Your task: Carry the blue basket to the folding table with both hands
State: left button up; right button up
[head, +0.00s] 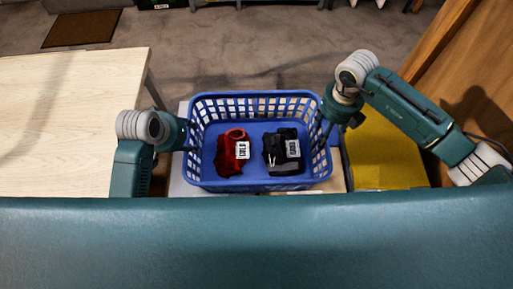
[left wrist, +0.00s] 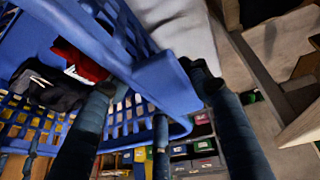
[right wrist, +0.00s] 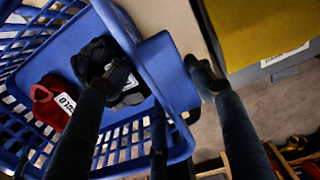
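The blue basket (head: 258,184) stands upright between my two grippers in the head view. It holds a red cloth item (head: 230,152) and a black one (head: 283,150), each with a white label. My left gripper (head: 188,132) is at its left end wall. In the left wrist view the fingers are apart, on either side of the basket's rim (left wrist: 165,82). My right gripper (head: 327,122) is at the right end wall. In the right wrist view its fingers also straddle the rim (right wrist: 163,75), with space on the inner side. The folding table (head: 65,120) is at the left, pale-topped.
A yellow-topped object (head: 385,150) is just right of the basket. A wooden panel (head: 465,60) stands at the far right. A dark mat (head: 82,28) lies on the floor at back left. Open floor (head: 250,50) extends behind the basket.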

pick_arm(q)
jog(key=shift+a, duration=0.1)
jog(key=c, duration=0.3)
pick_arm(e)
jog(key=shift+c, duration=1)
pick_arm(q)
jog(key=shift+w+r, duration=0.1)
pick_arm(e)
jog(key=shift+r, duration=0.1)
